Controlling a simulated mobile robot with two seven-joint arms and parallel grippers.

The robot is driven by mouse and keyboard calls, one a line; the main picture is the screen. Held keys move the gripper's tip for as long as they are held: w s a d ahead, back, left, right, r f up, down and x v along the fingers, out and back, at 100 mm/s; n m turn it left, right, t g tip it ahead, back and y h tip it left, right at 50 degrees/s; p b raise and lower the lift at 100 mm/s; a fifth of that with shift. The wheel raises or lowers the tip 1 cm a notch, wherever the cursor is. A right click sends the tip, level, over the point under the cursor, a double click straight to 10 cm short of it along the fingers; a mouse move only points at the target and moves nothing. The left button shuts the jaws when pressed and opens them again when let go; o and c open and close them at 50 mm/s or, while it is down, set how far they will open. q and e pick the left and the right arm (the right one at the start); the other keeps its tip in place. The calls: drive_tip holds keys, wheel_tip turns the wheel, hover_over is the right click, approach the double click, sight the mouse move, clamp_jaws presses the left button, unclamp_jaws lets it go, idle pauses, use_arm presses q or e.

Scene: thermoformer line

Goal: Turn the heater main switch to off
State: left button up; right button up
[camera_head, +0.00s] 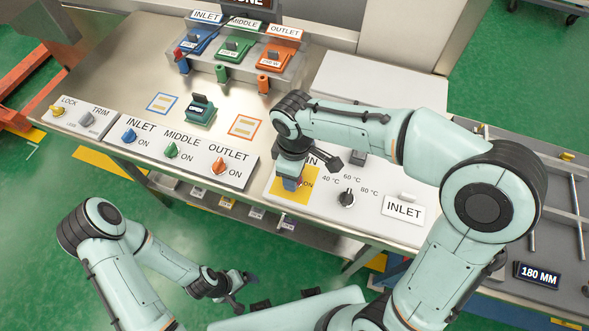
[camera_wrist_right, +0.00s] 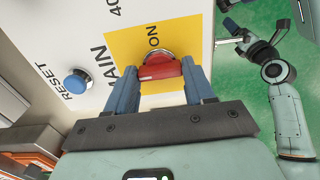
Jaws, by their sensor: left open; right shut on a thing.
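The heater main switch is a red handle (camera_wrist_right: 160,74) on a yellow plate (camera_wrist_right: 128,45) marked MAIN and ON in the right wrist view. My right gripper (camera_wrist_right: 161,80) is shut on the red handle, one blue finger on each side. The ON label is close beside the handle; where the handle points is hard to tell. In the head view the yellow plate (camera_head: 283,194) shows under my right gripper (camera_head: 291,184), which hides most of the switch. My left gripper (camera_head: 243,289) is open and empty, in front of the bench over the green floor.
A blue RESET button (camera_wrist_right: 78,82) is beside the yellow plate. A temperature knob (camera_head: 347,198) and a white INLET tag (camera_head: 403,207) are to the right. INLET, MIDDLE and OUTLET switches (camera_head: 172,151) are to the left. Colored connectors (camera_head: 235,47) stand at the back.

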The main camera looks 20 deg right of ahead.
idle(0.4)
drive_tip(key=o, duration=1)
drive_tip(key=shift+o, duration=0.2)
use_arm(q)
drive_tip(key=shift+w+r+p, duration=0.95)
drive_tip(key=shift+w+r, duration=0.25)
drive_tip(key=shift+r, duration=0.05)
use_arm(e)
wheel_tip(320, 180, up, 14)
drive_tip(key=shift+f, duration=0.25)
